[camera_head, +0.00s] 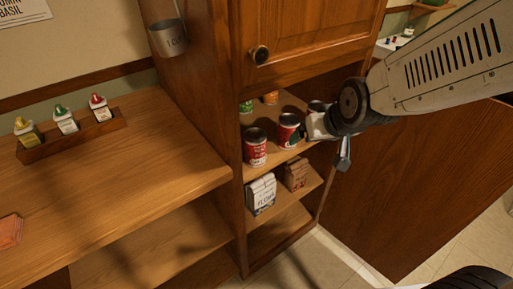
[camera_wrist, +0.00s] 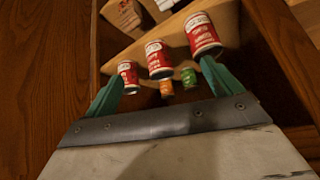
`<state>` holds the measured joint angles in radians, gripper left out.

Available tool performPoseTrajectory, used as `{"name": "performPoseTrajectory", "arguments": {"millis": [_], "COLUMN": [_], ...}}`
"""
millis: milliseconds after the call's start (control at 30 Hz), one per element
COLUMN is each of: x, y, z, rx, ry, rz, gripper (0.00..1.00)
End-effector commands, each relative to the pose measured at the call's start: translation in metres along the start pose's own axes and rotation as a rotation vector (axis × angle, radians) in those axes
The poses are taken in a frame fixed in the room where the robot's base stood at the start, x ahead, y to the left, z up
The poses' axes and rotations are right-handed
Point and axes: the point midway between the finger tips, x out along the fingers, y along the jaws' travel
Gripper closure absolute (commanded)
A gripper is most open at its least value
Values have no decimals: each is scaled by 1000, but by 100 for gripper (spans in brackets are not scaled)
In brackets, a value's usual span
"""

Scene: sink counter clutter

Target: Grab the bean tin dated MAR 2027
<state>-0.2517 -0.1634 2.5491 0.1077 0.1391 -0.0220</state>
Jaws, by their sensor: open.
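Three red-and-white tins stand in a row on the cabinet's upper shelf. In the head view they are the left tin (camera_head: 255,150), the middle tin (camera_head: 288,133) and a right tin (camera_head: 316,106) mostly hidden by my gripper. The wrist view shows a left tin (camera_wrist: 128,76), a middle tin (camera_wrist: 158,60) and a larger right tin (camera_wrist: 203,36). No date is readable on any of them. My gripper (camera_wrist: 162,72) is open and empty, its green fingers spread, with the middle tin showing between them, apparently further off. It also shows in the head view (camera_head: 333,140) at the shelf's right side.
A green can (camera_head: 246,106) and an orange can (camera_head: 270,97) stand behind the tins. A flour bag (camera_head: 262,194) and a brown bag (camera_head: 296,174) sit on the shelf below. The cabinet door (camera_head: 310,40) and wooden side walls bound the opening closely.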

Motion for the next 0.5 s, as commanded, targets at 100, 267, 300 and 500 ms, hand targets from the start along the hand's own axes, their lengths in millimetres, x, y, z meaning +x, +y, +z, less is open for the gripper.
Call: {"name": "performPoseTrajectory", "arguments": {"millis": [100,267,300,500], "x": [53,107,118,147], "y": [-26,-60,-67,-92], "z": [-8,-10,-8,2], "rx": [-32,-74,-84,-122], "ry": [113,288,330,489], "rz": [-26,-49,-53,-68], "gripper": [9,9,9,9]}}
